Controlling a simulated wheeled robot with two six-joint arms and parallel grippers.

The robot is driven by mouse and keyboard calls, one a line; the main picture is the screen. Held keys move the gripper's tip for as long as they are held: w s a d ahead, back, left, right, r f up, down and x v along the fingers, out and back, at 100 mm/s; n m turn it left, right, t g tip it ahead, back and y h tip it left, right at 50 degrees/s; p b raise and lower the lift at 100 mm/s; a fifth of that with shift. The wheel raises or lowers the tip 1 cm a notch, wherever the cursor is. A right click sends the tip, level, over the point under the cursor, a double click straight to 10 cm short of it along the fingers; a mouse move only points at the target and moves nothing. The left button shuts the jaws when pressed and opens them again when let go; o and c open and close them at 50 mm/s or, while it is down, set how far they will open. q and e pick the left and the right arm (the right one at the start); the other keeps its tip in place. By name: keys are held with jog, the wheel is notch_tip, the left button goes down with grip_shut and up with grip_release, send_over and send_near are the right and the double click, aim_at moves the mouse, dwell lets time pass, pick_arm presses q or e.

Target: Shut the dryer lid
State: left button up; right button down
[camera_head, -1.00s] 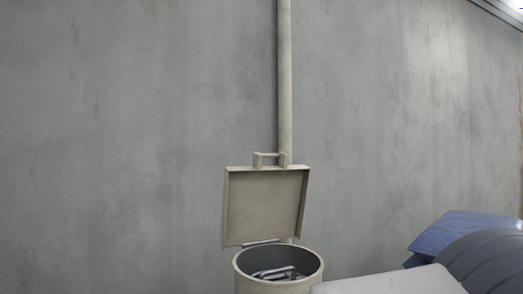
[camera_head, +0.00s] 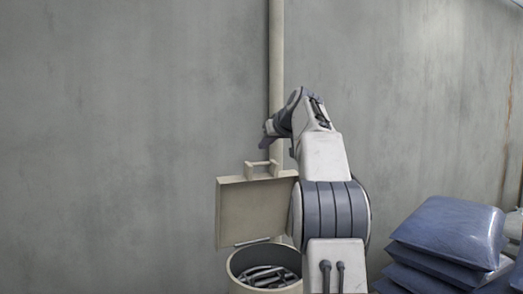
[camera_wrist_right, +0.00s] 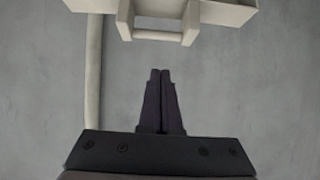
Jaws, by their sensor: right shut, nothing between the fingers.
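The beige dryer lid (camera_head: 245,213) stands open, upright behind the round dryer drum (camera_head: 235,281). A bracket handle (camera_head: 250,170) sticks up from the lid's top edge. My right gripper (camera_head: 265,143) is above and just behind the handle, with its fingers shut and empty. In the right wrist view, the shut fingertips (camera_wrist_right: 160,72) point toward the handle (camera_wrist_right: 158,35), with a gap between them. The lid's edge (camera_wrist_right: 232,13) shows at the top of that view. My right arm covers the lid's right side and part of the drum. My left gripper is out of view.
Metal pieces (camera_head: 266,275) lie inside the drum. A beige vertical pipe (camera_head: 276,60) runs up the grey wall behind the lid. Blue sacks (camera_head: 450,232) are stacked at the right. The space left of the dryer is clear.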

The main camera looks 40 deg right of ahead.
jog(key=p+x, duration=0.1)
jog(key=x, duration=0.1)
jog(key=d+p+x, duration=0.1)
jog(key=x, duration=0.2)
jog(key=p+x, duration=0.1)
jog(key=x, duration=0.2)
jog(key=shift+s+d+f, duration=0.1)
jog(key=shift+d+f, duration=0.2)
jog(key=shift+f, duration=0.1)
jog(key=shift+s+a+f+b, duration=0.15)
jog(key=shift+s+f, duration=0.05)
jog(key=shift+s, duration=0.35)
jog(key=shift+s+a+f+b, duration=0.15)
jog(key=shift+s+f, duration=0.1)
jog(key=shift+s, duration=0.25)
